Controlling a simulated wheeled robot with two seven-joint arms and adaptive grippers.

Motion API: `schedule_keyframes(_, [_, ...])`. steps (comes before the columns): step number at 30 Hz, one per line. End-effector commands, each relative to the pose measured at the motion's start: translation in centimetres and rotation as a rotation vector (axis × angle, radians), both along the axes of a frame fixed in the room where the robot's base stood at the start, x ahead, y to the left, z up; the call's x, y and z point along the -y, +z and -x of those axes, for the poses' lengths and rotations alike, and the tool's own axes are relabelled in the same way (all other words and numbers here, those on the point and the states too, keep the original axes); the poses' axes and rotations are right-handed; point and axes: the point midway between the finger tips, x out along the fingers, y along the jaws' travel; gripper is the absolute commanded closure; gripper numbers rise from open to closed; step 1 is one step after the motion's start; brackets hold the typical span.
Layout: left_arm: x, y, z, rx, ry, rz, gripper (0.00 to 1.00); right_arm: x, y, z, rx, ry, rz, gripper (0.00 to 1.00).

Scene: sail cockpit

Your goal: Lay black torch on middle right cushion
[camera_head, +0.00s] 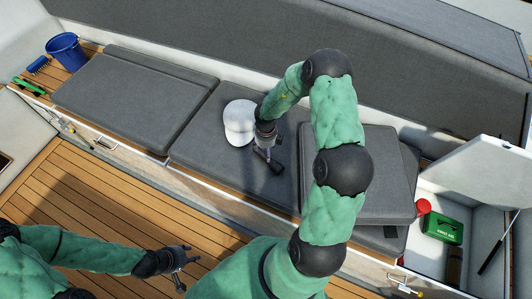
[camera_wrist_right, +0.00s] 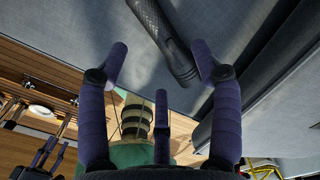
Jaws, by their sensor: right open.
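The black torch (camera_wrist_right: 163,38) lies on a grey cushion in the right wrist view, just beyond my right fingertips. In the head view it shows as a dark shape (camera_head: 268,160) on the middle grey cushion (camera_head: 205,140), partly hidden by the gripper. My right gripper (camera_wrist_right: 162,58) is open, with one finger on each side of the torch's near end and nothing clearly held. In the head view my right gripper (camera_head: 268,146) points down at the torch. The right cushion (camera_head: 385,165) is raised on another one and partly hidden by my arm. My left gripper (camera_head: 182,258) is open and empty above the wooden floor.
A white cap (camera_head: 239,122) lies beside my right gripper. A blue bucket (camera_head: 65,51), a brush (camera_head: 38,65) and green items (camera_head: 29,86) stand at the far left. An open locker at right holds a green first-aid box (camera_head: 443,226) and a red item (camera_head: 423,206).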

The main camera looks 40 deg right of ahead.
Motion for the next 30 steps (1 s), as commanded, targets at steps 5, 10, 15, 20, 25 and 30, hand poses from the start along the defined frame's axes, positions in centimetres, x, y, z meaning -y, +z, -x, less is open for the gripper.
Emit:
schedule_keyframes(5, [0.0, 1.8, 0.0, 0.000, 0.000, 0.000, 0.60, 0.0, 3.5, 0.0, 0.001, 0.000, 0.000, 0.35])
schedule_keyframes(10, [0.0, 2.4, 0.0, 0.000, 0.000, 0.000, 0.60, 0.0, 5.1, 0.0, -0.001, 0.001, 0.000, 0.35])
schedule_keyframes(15, [0.0, 2.5, 0.0, 0.000, 0.000, 0.000, 0.60, 0.0, 5.5, 0.1, -0.001, 0.001, -0.001, 0.35])
schedule_keyframes(20, [0.0, 2.5, 0.0, 0.000, 0.000, 0.000, 0.60, -0.3, 4.9, 0.5, -0.013, 0.080, 0.020, 0.35])
schedule_keyframes(25, [0.0, 2.5, 0.0, 0.000, 0.000, 0.000, 0.60, -1.2, 2.9, 1.8, -0.041, 0.386, 0.089, 0.35])
schedule_keyframes(30, [0.0, 2.5, 0.0, 0.000, 0.000, 0.000, 0.60, -3.0, 0.8, 2.7, -0.052, 0.791, 0.150, 0.35])
